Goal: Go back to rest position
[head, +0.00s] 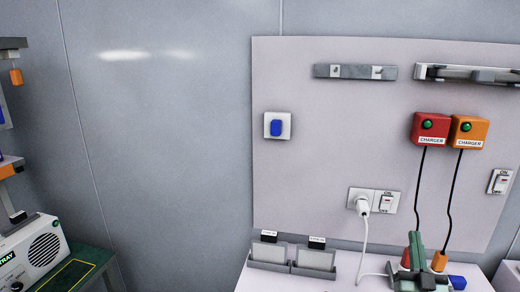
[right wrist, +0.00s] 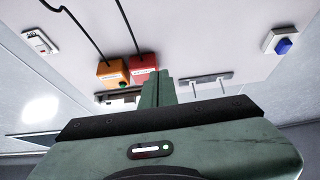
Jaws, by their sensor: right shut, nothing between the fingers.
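My right gripper (head: 416,243) shows at the lower right in the head view, green, with its fingers together and pointing up. Nothing shows between them. It is in front of the board, above the white table, and hides part of the tabletop and some items there. In the right wrist view the shut green fingers (right wrist: 157,88) stand in the middle, below the red charger (right wrist: 143,70). My left gripper is not in view.
The pale board (head: 320,130) carries a red charger (head: 430,129), an orange charger (head: 468,132), a blue switch (head: 276,127) and a socket with a white plug (head: 362,204). Black cables hang down close to my right gripper. A white speaker box (head: 42,252) stands at left.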

